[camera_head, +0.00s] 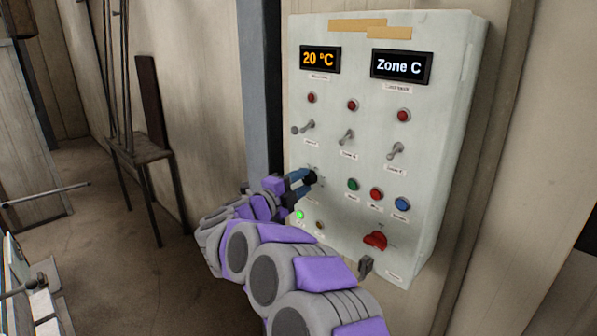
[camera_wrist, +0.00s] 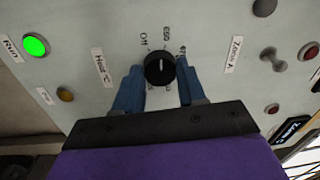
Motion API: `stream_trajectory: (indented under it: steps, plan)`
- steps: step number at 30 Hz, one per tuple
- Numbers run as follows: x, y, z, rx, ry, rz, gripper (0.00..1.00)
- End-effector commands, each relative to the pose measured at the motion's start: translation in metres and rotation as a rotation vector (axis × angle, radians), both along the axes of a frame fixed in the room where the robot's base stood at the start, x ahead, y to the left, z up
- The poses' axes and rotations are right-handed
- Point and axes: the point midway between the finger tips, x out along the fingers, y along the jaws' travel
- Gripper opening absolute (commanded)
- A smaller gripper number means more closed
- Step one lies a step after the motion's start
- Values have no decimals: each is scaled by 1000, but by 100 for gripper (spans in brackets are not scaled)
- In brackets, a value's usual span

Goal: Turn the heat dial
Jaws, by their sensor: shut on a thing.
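The heat dial (camera_wrist: 160,68) is a round black knob with a white pointer line, next to a label that seems to read "Heat °C". In the wrist view my gripper (camera_wrist: 160,88) has one blue finger on each side of the dial, shut on it. The pointer line runs straight up and down in that picture; part of the printed scale is hidden by the fingers. In the head view the dial (camera_head: 311,178) shows at the tip of my gripper (camera_head: 301,180), low on the left of the control panel (camera_head: 440,150). The temperature display (camera_head: 320,59) reads 20 °C.
A second display (camera_head: 401,67) reads Zone C. Toggle switches, red lamps and green, red and blue buttons (camera_head: 402,204) are right of and above the dial. A red rotary switch (camera_head: 375,240) sits lower right. A green lamp (camera_wrist: 36,44) is lit near the dial.

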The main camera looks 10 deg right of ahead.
Motion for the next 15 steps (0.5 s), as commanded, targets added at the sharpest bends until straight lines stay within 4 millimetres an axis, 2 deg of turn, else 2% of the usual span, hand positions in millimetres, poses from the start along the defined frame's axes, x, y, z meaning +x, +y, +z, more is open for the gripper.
stream_trajectory:
  steps: [1,15]
  plan:
    - [0,-1,5,-26,38,0,10]
    - [0,-1,4,-259,354,-1,10]
